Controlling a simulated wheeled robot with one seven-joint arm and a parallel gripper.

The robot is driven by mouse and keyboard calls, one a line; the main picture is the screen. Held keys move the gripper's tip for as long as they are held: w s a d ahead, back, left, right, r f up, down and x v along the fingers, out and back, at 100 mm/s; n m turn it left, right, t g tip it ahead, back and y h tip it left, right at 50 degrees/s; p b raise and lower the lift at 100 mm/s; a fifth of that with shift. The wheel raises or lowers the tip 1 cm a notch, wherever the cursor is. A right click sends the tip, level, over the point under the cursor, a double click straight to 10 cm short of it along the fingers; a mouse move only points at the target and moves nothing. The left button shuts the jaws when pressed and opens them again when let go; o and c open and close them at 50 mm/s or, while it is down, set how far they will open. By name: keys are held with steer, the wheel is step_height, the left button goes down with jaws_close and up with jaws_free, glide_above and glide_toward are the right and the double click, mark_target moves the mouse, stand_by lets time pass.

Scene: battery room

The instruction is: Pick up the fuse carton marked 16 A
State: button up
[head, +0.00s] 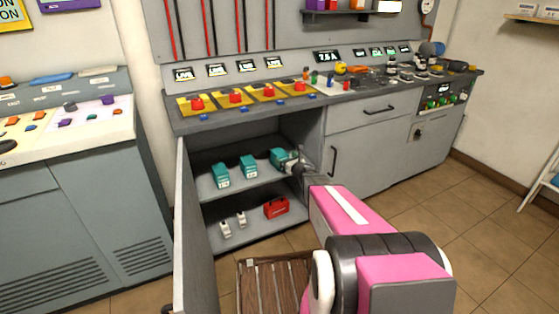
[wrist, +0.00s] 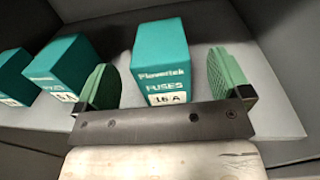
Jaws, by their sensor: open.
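The teal fuse carton marked 16 A (wrist: 160,62) stands upright on the cabinet's upper shelf, with "FUSES" and "16 A" facing me in the wrist view. In the head view it is the rightmost teal carton (head: 278,156), partly covered by my gripper (head: 292,161). In the wrist view my gripper (wrist: 166,80) is open, with one green finger pad on each side of the carton. A gap shows on both sides, wider on the right. Whether the pads reach fully alongside it I cannot tell.
Two other teal cartons stand to the left, the middle one (wrist: 66,66) close to my left finger and another (head: 221,175) further left. The lower shelf holds a red box (head: 276,207) and small white items. The open cabinet door (head: 195,230) stands at the left.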

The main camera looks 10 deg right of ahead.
mark_target(281, 154)
steer(key=x, duration=0.5)
steer(key=shift+a+f, duration=0.1)
steer(key=shift+f, duration=0.25)
steer(key=shift+s, duration=0.1)
steer(key=c, duration=1.3)
